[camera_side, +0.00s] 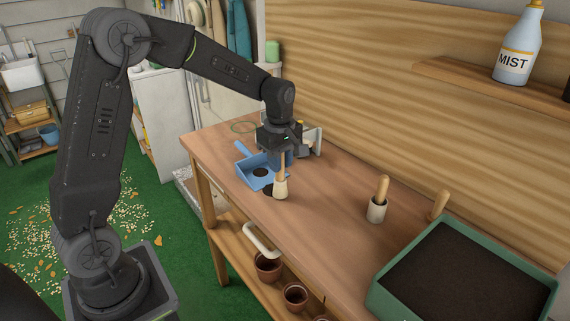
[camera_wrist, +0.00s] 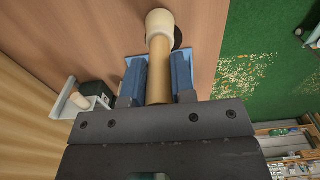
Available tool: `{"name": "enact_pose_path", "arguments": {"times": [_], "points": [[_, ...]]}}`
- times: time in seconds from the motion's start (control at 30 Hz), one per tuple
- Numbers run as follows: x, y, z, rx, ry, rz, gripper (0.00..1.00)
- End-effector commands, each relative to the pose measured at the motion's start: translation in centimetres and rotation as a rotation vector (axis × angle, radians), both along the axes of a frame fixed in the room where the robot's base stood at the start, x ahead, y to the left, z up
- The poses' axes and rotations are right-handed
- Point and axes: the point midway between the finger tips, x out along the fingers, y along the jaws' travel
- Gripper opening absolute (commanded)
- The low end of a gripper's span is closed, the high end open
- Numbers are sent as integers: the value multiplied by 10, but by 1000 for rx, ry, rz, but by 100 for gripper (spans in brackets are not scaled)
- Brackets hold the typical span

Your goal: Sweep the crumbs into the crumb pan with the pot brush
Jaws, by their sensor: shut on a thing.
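My gripper (camera_side: 283,152) is shut on the wooden handle of the pot brush (camera_side: 281,188), which hangs head down over the bench near its front edge. In the wrist view the handle (camera_wrist: 159,75) runs between the blue fingers to the cream head (camera_wrist: 160,22). The blue crumb pan (camera_side: 246,174) lies on the bench just left of the brush, partly hidden by my gripper. A dark patch (camera_side: 260,172) shows inside the pan. Another dark patch, seemingly crumbs (camera_side: 268,189), lies beside the brush head, partly covered. I cannot tell whether the bristles touch the bench.
A white holder (camera_side: 314,139) stands behind my gripper by the wooden wall. A wooden-handled thing in a cream cup (camera_side: 377,208) stands on the bench at right. A green tray of soil (camera_side: 465,277) fills the near right end. The middle of the bench is clear.

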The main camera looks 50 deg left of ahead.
Motion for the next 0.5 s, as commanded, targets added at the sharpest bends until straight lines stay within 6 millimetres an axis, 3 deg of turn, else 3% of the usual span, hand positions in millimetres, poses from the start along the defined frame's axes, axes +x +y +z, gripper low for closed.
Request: {"name": "enact_pose_path", "arguments": {"times": [0.5], "points": [[0,34,0,0,-1,1,0]]}}
